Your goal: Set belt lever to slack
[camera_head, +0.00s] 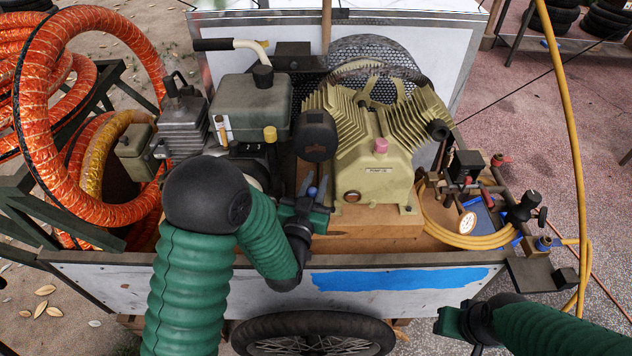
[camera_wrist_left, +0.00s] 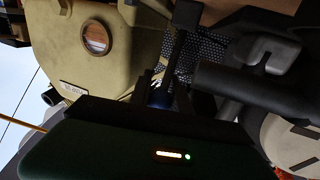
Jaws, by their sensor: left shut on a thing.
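My left gripper (camera_head: 311,203) is in front of the compressor, between the engine and the cream pump block. It is shut on a small blue-tipped lever (camera_head: 312,190), which I take as the belt lever. Most of the lever is hidden by the fingers. In the left wrist view a bit of blue (camera_wrist_left: 160,97) shows at the dark jaw, below a thin dark upright bar. The lever's exact angle cannot be told. My right gripper (camera_head: 450,322) is at the lower right, in front of the cart and away from the lever; its jaws are unclear.
The cream compressor pump (camera_head: 375,175) stands right of my left gripper, and the grey-green engine tank (camera_head: 248,108) behind left. A yellow hose coil with a gauge (camera_head: 466,223) lies at the right. Orange ducting (camera_head: 30,120) fills the left. The cart's front wall (camera_head: 400,300) is below.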

